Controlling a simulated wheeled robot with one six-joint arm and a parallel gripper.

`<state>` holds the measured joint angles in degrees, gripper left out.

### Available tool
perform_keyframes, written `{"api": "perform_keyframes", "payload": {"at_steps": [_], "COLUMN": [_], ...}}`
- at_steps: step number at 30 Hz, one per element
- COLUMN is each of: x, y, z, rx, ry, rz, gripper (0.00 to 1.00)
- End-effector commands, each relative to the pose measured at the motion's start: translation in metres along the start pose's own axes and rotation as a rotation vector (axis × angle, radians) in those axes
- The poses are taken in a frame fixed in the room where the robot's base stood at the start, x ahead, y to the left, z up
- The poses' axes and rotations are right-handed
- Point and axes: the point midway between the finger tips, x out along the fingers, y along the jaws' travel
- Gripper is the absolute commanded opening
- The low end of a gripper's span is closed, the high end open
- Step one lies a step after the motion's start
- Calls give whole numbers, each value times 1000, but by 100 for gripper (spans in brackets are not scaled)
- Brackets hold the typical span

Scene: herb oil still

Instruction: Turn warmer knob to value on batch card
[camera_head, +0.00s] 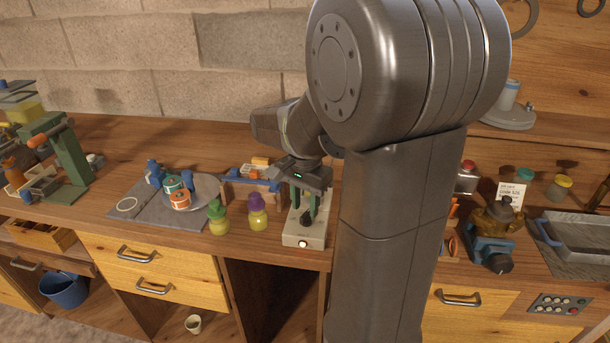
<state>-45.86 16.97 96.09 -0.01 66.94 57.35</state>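A beige box (303,239) with a black knob (306,219) and a small pale light on its front stands at the bench's front edge; it looks like the warmer. My gripper (304,208) points down over it, its two green fingers spread apart on either side above the knob. I cannot tell whether the fingers touch the knob. A white card (511,192) with small print, perhaps the batch card, stands at the right; its text is too small to read. The knob's scale is not readable.
My arm hides the bench middle. Left of the box stand a purple-capped bottle (257,213), a green-capped bottle (217,218) and a blue-edged rack (250,186). A round tray (208,191) holds orange and teal reels. A metal basin (578,243) is at the right.

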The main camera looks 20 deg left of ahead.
Motion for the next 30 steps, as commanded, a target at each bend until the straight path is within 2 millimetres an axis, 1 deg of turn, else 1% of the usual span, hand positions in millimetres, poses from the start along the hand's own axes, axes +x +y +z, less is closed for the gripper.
{"api": "perform_keyframes", "payload": {"at_steps": [1, 3, 9, 12, 15, 20, 30], "x": [-13, -30, -75, -92, -104, -113, -113], "y": [-1, -1, -1, 0, 0, 0, 0], "z": [-1, -1, 0, 0, 0, 0, 0], "rx": [0, 0, 0, 0, 0, 0, 0], "ry": [4, 4, 3, 2, 2, 1, 1], "rz": [-6, -6, -5, -3, -3, -1, -1], "gripper": [34, 34, 34, 34, 34, 34, 34]}}
